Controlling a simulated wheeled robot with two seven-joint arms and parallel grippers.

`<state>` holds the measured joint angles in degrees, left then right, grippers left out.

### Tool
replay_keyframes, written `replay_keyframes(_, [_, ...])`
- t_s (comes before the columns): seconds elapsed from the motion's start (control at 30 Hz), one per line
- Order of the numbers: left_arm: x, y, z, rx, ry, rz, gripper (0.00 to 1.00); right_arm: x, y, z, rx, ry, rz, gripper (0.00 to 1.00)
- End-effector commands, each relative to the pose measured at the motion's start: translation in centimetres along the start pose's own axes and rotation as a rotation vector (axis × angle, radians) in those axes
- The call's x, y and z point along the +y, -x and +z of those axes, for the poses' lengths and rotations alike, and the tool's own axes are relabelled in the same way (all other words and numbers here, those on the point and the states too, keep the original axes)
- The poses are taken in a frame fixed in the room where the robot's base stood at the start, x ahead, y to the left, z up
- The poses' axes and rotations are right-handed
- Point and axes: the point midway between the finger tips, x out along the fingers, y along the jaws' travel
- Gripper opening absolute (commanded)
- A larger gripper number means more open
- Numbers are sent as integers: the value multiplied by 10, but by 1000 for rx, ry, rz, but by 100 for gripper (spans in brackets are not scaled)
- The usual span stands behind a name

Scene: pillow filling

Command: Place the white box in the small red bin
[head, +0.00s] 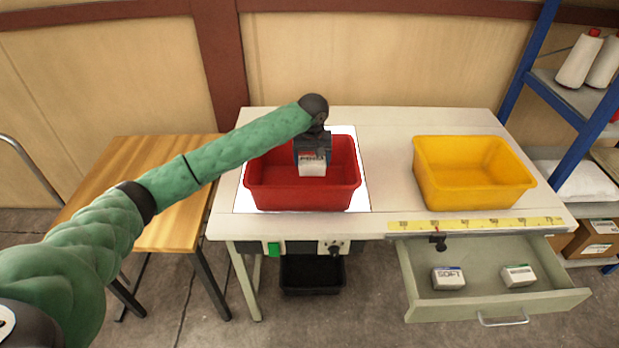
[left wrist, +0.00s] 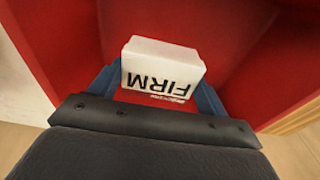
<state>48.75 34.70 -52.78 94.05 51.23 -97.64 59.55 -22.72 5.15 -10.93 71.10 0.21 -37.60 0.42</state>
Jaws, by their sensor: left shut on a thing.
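The small red bin (head: 303,197) stands on a white sheet at the left of the white table. My left gripper (head: 312,160) points down into the bin and is shut on a white box (head: 312,170). In the left wrist view, the white box (left wrist: 163,65) shows the black word FIRM between the blue fingers of my left gripper (left wrist: 160,85), with the red bin's inside (left wrist: 255,50) around it. I cannot tell whether the box touches the bin floor. My right gripper is not in view.
A yellow bin (head: 470,190) stands at the table's right. An open drawer (head: 480,308) below holds two small boxes, one marked SOFT (head: 448,279). A wooden table (head: 130,190) is at the left, and a blue shelf rack (head: 560,85) at the right. The table between the bins is clear.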

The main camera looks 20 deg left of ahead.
Motion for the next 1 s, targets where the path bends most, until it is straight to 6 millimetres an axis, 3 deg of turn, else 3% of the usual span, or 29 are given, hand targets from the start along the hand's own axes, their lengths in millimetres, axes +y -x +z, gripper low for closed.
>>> replay_keyframes(0.2, [0,-28,4,-1,0,-2,53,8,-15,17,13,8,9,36])
replay_keyframes(0.63, [-1,-68,9,-1,0,-2,53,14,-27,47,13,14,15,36])
replay_keyframes(1.0, [0,-74,10,0,0,-1,53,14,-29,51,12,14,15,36])
